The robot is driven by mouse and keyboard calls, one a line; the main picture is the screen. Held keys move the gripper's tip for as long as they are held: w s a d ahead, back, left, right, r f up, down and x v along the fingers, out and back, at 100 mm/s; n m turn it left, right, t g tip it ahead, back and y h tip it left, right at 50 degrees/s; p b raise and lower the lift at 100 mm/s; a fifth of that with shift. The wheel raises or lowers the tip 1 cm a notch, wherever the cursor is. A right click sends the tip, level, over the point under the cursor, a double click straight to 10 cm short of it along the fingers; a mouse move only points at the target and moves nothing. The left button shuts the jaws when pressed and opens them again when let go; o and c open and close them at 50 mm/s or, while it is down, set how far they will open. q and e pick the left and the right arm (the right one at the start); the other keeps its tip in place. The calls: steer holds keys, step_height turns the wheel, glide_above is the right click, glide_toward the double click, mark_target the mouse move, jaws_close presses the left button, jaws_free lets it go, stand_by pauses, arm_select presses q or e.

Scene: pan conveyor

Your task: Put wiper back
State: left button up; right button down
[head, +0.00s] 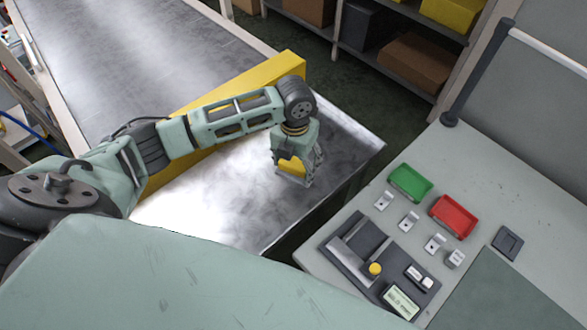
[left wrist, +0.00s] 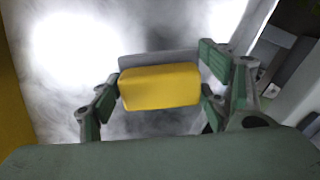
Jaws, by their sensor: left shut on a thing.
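The wiper (head: 290,166) has a yellow block-shaped body. In the left wrist view the wiper (left wrist: 160,87) shows a grey strip along its far side. My left gripper (head: 296,178) points down over the shiny metal surface of the conveyor (head: 240,195), near its right end. In the left wrist view my left gripper (left wrist: 160,100) has a green-padded finger at each end of the yellow body and is shut on it. I cannot tell whether the wiper touches the metal surface. My right gripper is not in view.
A yellow bar (head: 240,88) crosses the conveyor diagonally behind my left arm. A grey worktable (head: 540,200) at right carries a green tray (head: 410,182), a red tray (head: 453,217), a dark fixture (head: 360,250) and small metal brackets. A gap separates table and conveyor. Shelves with boxes stand behind.

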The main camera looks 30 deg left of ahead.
mark_target(294, 158)
arm_select(q)
steer(key=shift+w+a+f, duration=0.35)
steer(key=shift+w+f, duration=0.1)
steer(key=shift+f+p, duration=0.35)
steer(key=shift+f, duration=1.55)
steer(key=shift+f, duration=0.15)
steer(key=o, duration=1.1)
step_height(294, 158, up, 12)
steer(key=shift+r+b, duration=0.2)
steer(key=shift+b, duration=0.2)
